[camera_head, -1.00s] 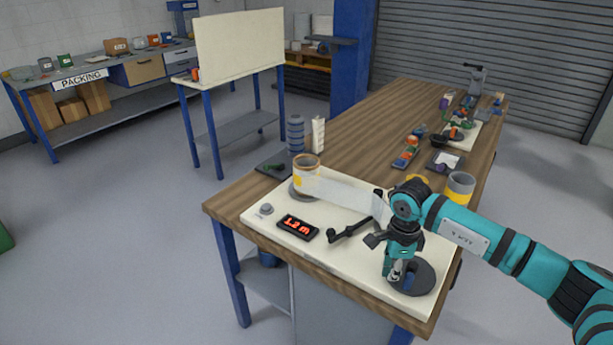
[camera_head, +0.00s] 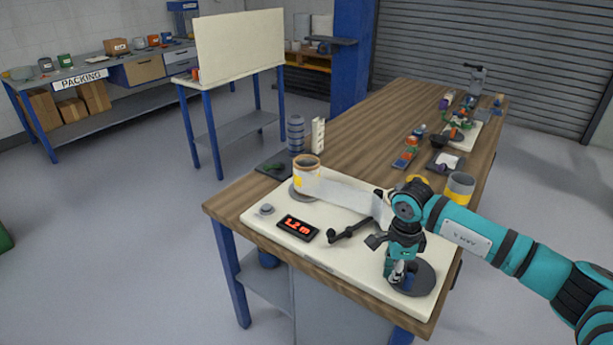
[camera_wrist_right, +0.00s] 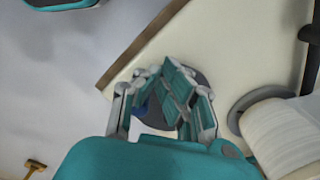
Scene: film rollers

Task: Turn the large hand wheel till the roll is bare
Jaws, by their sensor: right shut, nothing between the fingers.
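The large hand wheel (camera_head: 426,280) is a dark grey disc at the front right corner of the cream board. My right gripper (camera_head: 397,277) points down at its left part, shut with nothing held; contact with the wheel is unclear. In the right wrist view the gripper fingers (camera_wrist_right: 165,88) hide much of the wheel, and a bit of blue (camera_wrist_right: 148,106) shows between them. The roll (camera_head: 306,172), with a brown rim and yellow patch, stands at the board's back left. A pale translucent film (camera_head: 345,191) runs from it to behind my right arm. My left gripper is out of view.
A display (camera_head: 298,227) on the board reads 1.2 m. A black crank (camera_head: 351,231) and a grey knob (camera_head: 265,210) sit beside it. A yellow-banded cup (camera_head: 460,186) and small parts stand farther back on the wooden table (camera_head: 375,135).

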